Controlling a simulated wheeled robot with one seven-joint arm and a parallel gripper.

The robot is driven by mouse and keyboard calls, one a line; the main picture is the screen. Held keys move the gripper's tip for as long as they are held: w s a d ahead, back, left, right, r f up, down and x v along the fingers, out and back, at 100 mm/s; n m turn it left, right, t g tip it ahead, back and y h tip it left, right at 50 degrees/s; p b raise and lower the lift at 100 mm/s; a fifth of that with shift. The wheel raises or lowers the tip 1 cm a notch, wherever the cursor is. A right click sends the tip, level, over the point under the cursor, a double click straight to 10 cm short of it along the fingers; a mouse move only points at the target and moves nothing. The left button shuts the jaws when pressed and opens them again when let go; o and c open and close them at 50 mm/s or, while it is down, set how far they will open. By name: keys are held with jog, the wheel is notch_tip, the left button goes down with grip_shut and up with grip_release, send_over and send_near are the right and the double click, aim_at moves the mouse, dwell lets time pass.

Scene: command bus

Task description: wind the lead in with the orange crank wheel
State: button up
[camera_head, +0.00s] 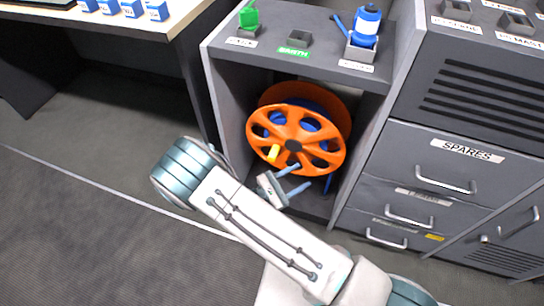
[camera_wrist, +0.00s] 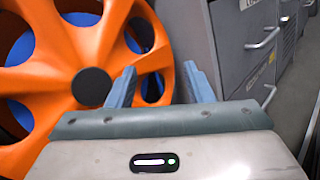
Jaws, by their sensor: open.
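The orange crank wheel (camera_head: 318,155) is the face of a reel in the open bay of a grey cabinet. It has a black hub (camera_head: 293,146) and a yellow handle (camera_head: 273,153) at its lower left. The blue lead (camera_head: 310,124) shows through the wheel's openings, with a blue piece hanging at the lower right (camera_head: 328,184). My gripper (camera_head: 302,176) is open and empty, just below and right of the hub. In the wrist view the wheel (camera_wrist: 60,50) fills the left, and my left finger overlaps its edge; contact cannot be told. The handle is outside that view.
The bay's side walls (camera_head: 232,120) and top shelf (camera_head: 325,68) enclose the reel closely. Grey drawers with handles (camera_head: 445,180) stand to the right. A desk (camera_head: 130,35) with blue boxes is at upper left. The floor (camera_head: 90,190) at left is clear.

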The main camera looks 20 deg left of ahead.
aim_at(270, 160)
jog(key=s+a+f+n+t+y, duration=0.5)
jog(key=a+f+n+t+y, duration=0.45)
jog(key=n+y, duration=0.3)
jog(key=shift+g, duration=0.25)
jog(key=b+x, duration=0.1)
jog(key=x, duration=0.3)
jog(key=b+x, duration=0.1)
jog(key=x, duration=0.4)
jog(key=a+b+x, duration=0.1)
jog(key=x, duration=0.4)
jog(key=shift+w+d+r, duration=0.1)
jog(key=shift+r, duration=0.15)
grip_shut()
jog(key=shift+m, duration=0.25)
